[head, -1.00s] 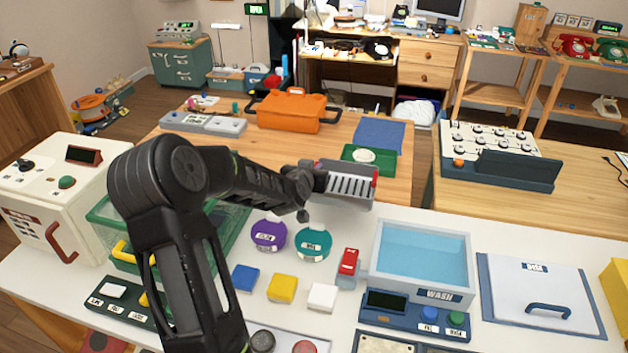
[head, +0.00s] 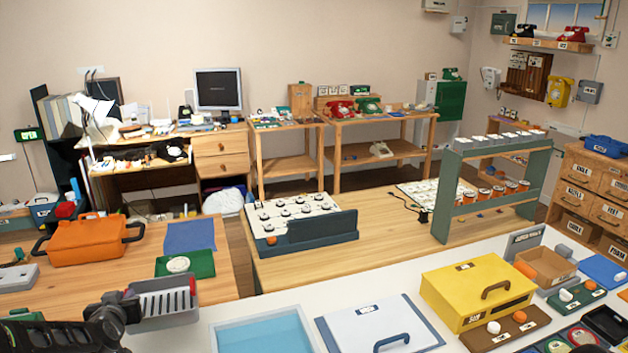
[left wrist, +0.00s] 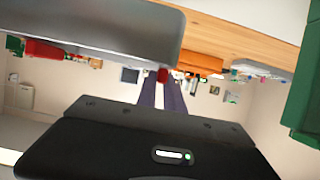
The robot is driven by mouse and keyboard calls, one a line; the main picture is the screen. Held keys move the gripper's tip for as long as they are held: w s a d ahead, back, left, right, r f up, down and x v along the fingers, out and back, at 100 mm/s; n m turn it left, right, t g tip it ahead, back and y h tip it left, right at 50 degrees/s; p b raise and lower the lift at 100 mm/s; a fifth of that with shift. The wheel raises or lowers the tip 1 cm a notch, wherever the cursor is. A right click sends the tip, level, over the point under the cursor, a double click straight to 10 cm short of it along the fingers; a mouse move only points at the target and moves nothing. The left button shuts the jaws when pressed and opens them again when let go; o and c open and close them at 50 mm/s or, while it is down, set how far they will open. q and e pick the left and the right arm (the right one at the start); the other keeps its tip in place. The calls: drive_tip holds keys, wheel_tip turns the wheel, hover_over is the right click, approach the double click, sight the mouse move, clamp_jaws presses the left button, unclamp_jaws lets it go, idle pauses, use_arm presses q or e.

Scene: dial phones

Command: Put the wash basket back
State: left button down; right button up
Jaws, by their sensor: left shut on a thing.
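The grey slotted wash basket (head: 165,302) with a red end tab is at the lower left of the head view. My left gripper (head: 122,306) comes in from the left and is shut on the basket's left end, holding it up near the wooden table's edge. In the left wrist view the basket's grey wall (left wrist: 100,35) fills the upper left, and my left gripper (left wrist: 163,85) shows in the middle. The light-blue wash basin (head: 262,335) is right of and below the basket, partly cut off by the frame. My right gripper is out of view.
A white panel (head: 340,325) with a blue handle lies right of the basin, then a yellow box (head: 475,285). Behind the basket are a green tray (head: 200,263), a blue mat (head: 190,236) and an orange case (head: 90,243).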

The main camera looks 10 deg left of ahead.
use_arm(q)
drive_tip(key=w+d+m+h, duration=0.1)
drive_tip(key=d, duration=0.5)
drive_tip(key=w+d+m+t+h, duration=0.1)
drive_tip(key=d, duration=0.6)
drive_tip(key=w+d+r+h, duration=0.1)
drive_tip(key=d, duration=0.5)
drive_tip(key=shift+w+d+m, duration=0.3)
drive_tip(key=shift+m, duration=0.1)
drive_tip(key=s+d+m+h, duration=0.1)
drive_tip(key=s+d, duration=0.1)
drive_tip(key=d, duration=0.6)
drive_tip(key=s+d+m+h, duration=0.2)
drive_tip(key=d, duration=0.7)
drive_tip(key=shift+d+r+t, duration=0.2)
drive_tip(key=shift+r+t, duration=0.05)
drive_tip(key=shift+t, duration=0.15)
drive_tip(key=shift+a+f, duration=0.1)
